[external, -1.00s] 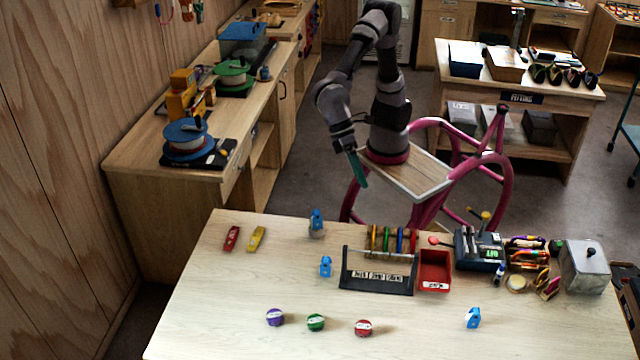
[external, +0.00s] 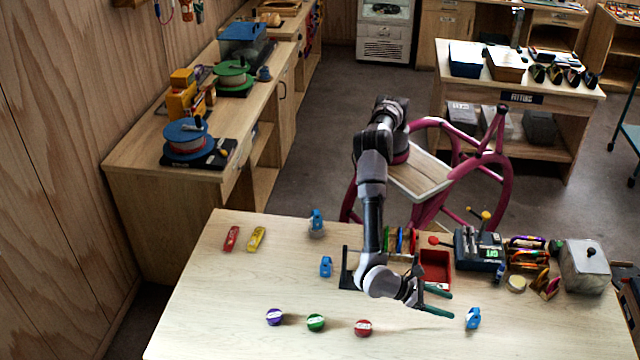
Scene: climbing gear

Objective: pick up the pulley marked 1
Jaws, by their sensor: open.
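Several small blue pieces that look like pulleys are on the near table in the external view. One blue piece (external: 473,318) stands at the right front, another blue piece (external: 326,266) is left of the dark rack, and a third blue piece (external: 316,222) is at the back edge. Any number on them is too small to read, so I cannot tell which is marked 1. My gripper (external: 450,304) is open and empty, its green fingers spread, just up and left of the right front blue piece. Whether it touches that piece is unclear; it seems apart.
My arm hides much of the dark rack (external: 346,270). A red bin (external: 436,264), a grey device (external: 480,250) and a metal box (external: 585,267) stand behind. Purple (external: 274,317), green (external: 316,323) and red (external: 363,328) round pieces lie in front. The left front of the table is clear.

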